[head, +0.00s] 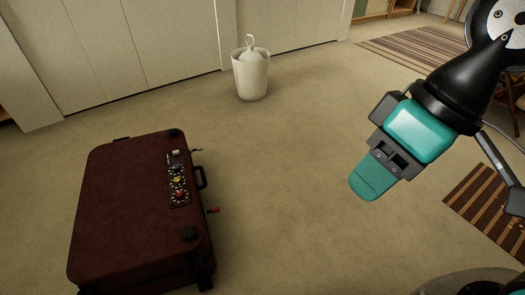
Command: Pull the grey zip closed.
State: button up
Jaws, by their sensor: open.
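A dark maroon suitcase (120,205) lies flat on the carpet at the lower left of the head view. Its black handle (201,178) is on its right side. A small greyish tab (196,150), which looks like the grey zip pull, sticks out near the far end of that side. A red tab (213,210) sticks out nearer, past the handle. The zip's track is too small to make out. My gripper (372,180), with teal fingers, is open and empty in the air, well to the right of the suitcase.
A dial panel (179,180) is on the suitcase lid near the handle. A white bin (251,78) stands by the pale cupboard doors (100,45). Striped rugs (425,45) lie at the right. The carpet (290,190) between suitcase and gripper is clear.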

aim_at(199, 149)
jog(key=z, duration=0.4)
jog(key=k, duration=0.65)
jog(key=z, duration=0.7)
jog(key=i, duration=1.25)
jog(key=u, duration=0.55)
jog(key=i, duration=0.75)
jog(key=u, duration=1.4)
jog(key=i, duration=0.65)
jog(key=u, duration=0.7)
